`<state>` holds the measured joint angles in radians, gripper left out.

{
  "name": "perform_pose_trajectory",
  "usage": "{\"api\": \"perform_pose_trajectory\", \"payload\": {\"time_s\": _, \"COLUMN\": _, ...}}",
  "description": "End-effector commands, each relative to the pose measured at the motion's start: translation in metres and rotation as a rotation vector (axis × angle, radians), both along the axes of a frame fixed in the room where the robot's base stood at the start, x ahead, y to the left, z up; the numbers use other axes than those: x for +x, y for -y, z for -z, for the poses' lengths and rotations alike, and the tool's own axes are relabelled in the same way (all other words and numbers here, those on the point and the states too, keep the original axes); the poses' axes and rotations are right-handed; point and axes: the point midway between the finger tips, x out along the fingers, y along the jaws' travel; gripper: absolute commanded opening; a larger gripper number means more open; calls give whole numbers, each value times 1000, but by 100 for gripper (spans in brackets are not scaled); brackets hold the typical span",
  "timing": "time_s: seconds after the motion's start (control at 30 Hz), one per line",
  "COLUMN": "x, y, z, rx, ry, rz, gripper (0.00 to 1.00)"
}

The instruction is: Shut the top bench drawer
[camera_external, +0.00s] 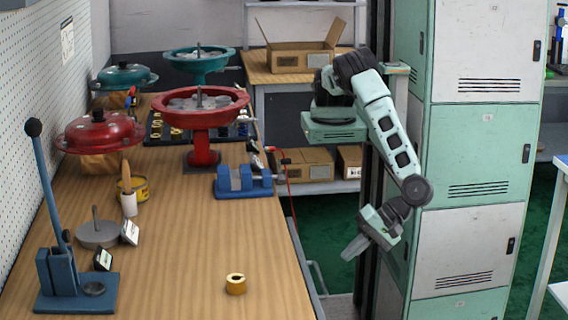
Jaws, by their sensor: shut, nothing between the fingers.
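The wooden bench (190,240) fills the left of the view. Along its right side, low down, a grey drawer front with a bar handle (318,278) shows at a steep angle. Most of the drawer is hidden by the bench top and the frame's bottom edge, and I cannot tell how far it stands out. My gripper (352,250) hangs from my arm to the right of the bench, tilted down and to the left. Its fingers are shut and empty. It appears apart from the handle, above and to the right of it.
Green and white lockers (470,150) stand close on the right. Some green floor shows beyond the bench.

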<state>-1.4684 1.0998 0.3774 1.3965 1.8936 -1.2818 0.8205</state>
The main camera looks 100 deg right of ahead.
Motion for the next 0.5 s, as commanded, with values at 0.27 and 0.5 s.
{"api": "perform_pose_trajectory", "payload": {"time_s": 0.27, "x": 12, "y": -1, "z": 13, "rx": 53, "ry": 14, "rz": 47, "gripper": 0}}
{"api": "perform_pose_trajectory", "payload": {"time_s": 0.5, "x": 44, "y": 0, "z": 44, "rx": 52, "ry": 13, "rz": 45, "gripper": 0}}
